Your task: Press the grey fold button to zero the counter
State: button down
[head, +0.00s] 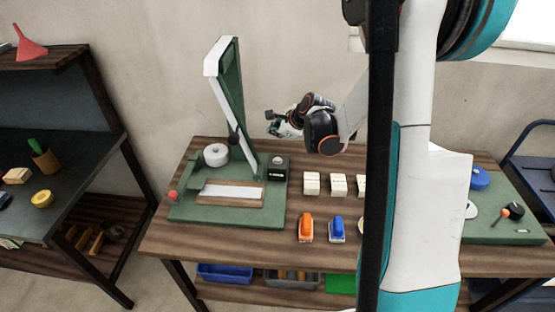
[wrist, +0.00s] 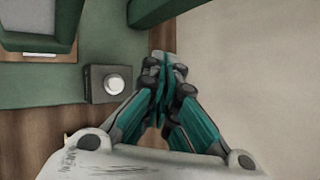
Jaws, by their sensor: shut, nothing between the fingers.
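The grey fold button (head: 278,160) sits on top of a small black box (head: 277,173) at the right of the green folding station (head: 245,220). Small pale marks show on the box's front, too small to read. In the wrist view the round button (wrist: 115,84) is pale on its dark box (wrist: 94,85), left of my fingers. My gripper (head: 272,122) is above and apart from the button in the head view, and is shut and empty. In the wrist view its teal fingers (wrist: 162,62) meet at the tips.
A tall green and white flap (head: 228,95) stands upright left of my gripper. A white roll (head: 215,155) and a red knob (head: 173,196) are on the station. White stacks (head: 311,183), an orange item (head: 306,228) and a blue item (head: 337,230) lie to the right.

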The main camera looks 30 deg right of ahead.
aim_at(276, 161)
notch_tip(276, 161, down, 9)
jog(key=b, duration=0.6)
jog(key=shift+r, duration=0.1)
dwell(1.3)
jog(key=shift+f+b, duration=0.4)
jog(key=shift+b, duration=0.2)
jog(key=shift+f+b, duration=0.4)
jog(key=shift+f, duration=0.05)
dwell(0.5)
jog(key=shift+r, duration=0.1)
jog(key=shift+r+p, duration=0.55)
jog(key=shift+r, duration=0.25)
jog(key=shift+r, duration=0.1)
jog(key=shift+r+p, duration=1.65)
jog(key=shift+r, duration=0.75)
